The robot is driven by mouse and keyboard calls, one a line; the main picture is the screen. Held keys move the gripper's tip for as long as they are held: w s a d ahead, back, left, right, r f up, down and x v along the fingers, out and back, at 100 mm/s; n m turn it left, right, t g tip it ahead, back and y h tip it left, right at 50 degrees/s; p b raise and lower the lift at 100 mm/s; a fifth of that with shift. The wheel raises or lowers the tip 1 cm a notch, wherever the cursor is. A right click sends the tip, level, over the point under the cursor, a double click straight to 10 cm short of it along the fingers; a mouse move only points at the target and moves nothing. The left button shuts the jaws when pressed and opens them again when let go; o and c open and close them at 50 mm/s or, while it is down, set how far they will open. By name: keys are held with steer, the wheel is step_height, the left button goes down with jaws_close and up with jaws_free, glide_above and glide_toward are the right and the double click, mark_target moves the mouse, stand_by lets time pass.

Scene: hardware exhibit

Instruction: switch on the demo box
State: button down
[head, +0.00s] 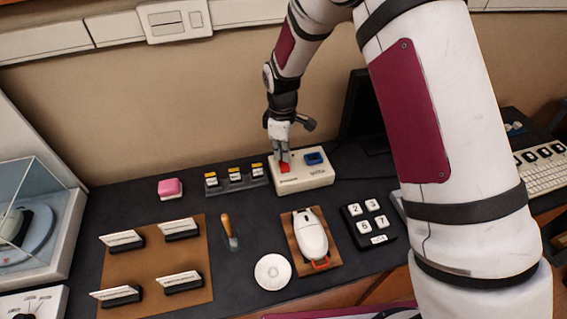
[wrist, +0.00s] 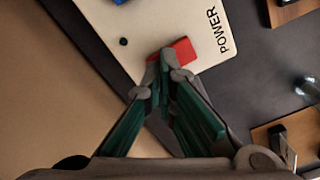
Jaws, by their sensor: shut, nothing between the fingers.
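The demo box (head: 308,180) is a cream box at the back of the dark table, with a red switch (head: 284,168) on its left and a blue part (head: 314,158) on its right. In the wrist view the red switch (wrist: 185,51) lies beside the printed word POWER. My gripper (head: 281,158) points down over the red switch. In the wrist view its closed fingertips (wrist: 165,62) are at the switch's edge and hide part of it. I cannot tell whether they press on it. The fingers hold nothing.
Left of the box are a row of small yellow-topped switches (head: 235,177) and a pink block (head: 170,188). In front are a white mouse (head: 310,236) on a brown pad, a numbered keypad (head: 368,221) and a white disc (head: 272,271). A dark monitor (head: 362,120) stands to the right.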

steer(key=shift+f, duration=0.4)
steer(key=shift+r, duration=0.1)
steer(key=shift+r+p, duration=0.7)
steer(key=shift+r, duration=2.75)
